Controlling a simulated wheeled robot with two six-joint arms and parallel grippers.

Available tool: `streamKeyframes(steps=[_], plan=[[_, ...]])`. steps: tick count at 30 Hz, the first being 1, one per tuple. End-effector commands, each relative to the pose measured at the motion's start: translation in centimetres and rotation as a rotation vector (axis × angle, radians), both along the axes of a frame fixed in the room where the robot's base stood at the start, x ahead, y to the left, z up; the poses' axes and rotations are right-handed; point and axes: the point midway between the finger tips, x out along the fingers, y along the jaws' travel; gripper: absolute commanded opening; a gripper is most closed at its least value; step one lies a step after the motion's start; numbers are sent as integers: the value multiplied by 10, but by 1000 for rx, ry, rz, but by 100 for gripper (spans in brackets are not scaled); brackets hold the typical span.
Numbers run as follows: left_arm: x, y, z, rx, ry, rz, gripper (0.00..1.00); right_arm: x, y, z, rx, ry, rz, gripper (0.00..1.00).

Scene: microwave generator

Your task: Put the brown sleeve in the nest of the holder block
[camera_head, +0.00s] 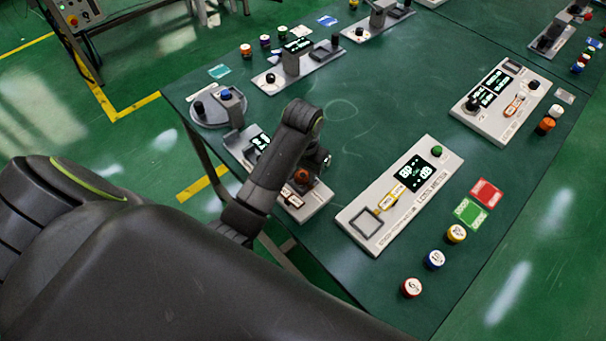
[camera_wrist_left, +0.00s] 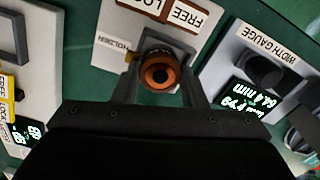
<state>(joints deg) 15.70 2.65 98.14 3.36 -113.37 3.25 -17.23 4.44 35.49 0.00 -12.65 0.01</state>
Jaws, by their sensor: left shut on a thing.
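The brown sleeve (camera_wrist_left: 159,73), a short ring with a dark centre hole, sits between the two fingers of my left gripper (camera_wrist_left: 160,82) in the left wrist view. The gripper is shut on it. In the head view the sleeve (camera_head: 301,175) shows at my left gripper (camera_head: 307,172), over the grey holder block (camera_head: 314,206). In the wrist view the holder block (camera_wrist_left: 108,52) carries a FREE/LOCK label. My right gripper is out of view.
A width gauge (camera_wrist_left: 225,65) stands right beside the holder in the wrist view. A long grey panel (camera_head: 352,232) with a display and a square frame lies to the holder's right in the head view. Coloured caps (camera_head: 434,260) line the table's near right edge. The table's middle is clear.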

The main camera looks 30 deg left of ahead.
Motion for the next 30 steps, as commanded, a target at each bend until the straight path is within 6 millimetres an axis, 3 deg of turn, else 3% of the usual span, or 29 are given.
streamKeyframes(steps=[9, 10, 14, 26, 30], plan=[[0, 0, -1, 0, 0, 0, 11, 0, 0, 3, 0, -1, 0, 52], [0, 0, -1, 0, -1, 0, 42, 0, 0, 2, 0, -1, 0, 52], [0, 0, -1, 0, -1, 0, 59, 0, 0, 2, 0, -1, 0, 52], [0, 0, 1, 0, -2, 0, 60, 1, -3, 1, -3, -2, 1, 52], [1, 0, 14, 0, -2, 0, 60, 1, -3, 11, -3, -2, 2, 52]])
